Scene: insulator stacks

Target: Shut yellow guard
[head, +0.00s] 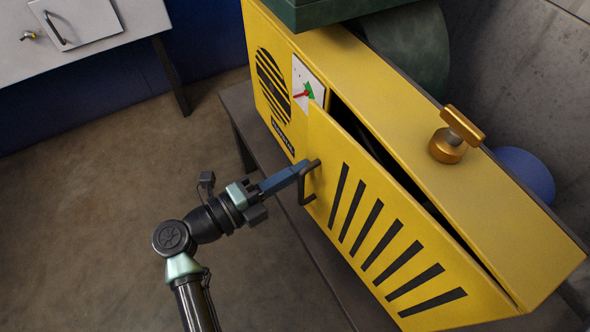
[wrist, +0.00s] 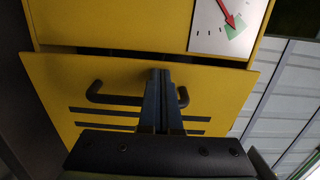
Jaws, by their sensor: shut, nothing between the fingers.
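The yellow guard (head: 398,247) is a slotted panel on the front of a yellow machine housing (head: 478,192). It stands slightly open, with a dark gap along its upper edge. Its dark bar handle (head: 304,187) is near the left end. My gripper (head: 311,167) is shut and empty, with its blue fingertips at the handle. In the wrist view the guard (wrist: 70,80) fills the middle, and the fingertips (wrist: 159,72) lie across the handle (wrist: 97,94), hiding its middle. I cannot tell whether they touch the handle or the guard.
A gauge (head: 307,82) with a red needle sits left of the guard. A brass knob (head: 455,137) stands on the housing top. A grey bench (head: 100,50) is at the upper left. The floor (head: 90,220) on the left is clear.

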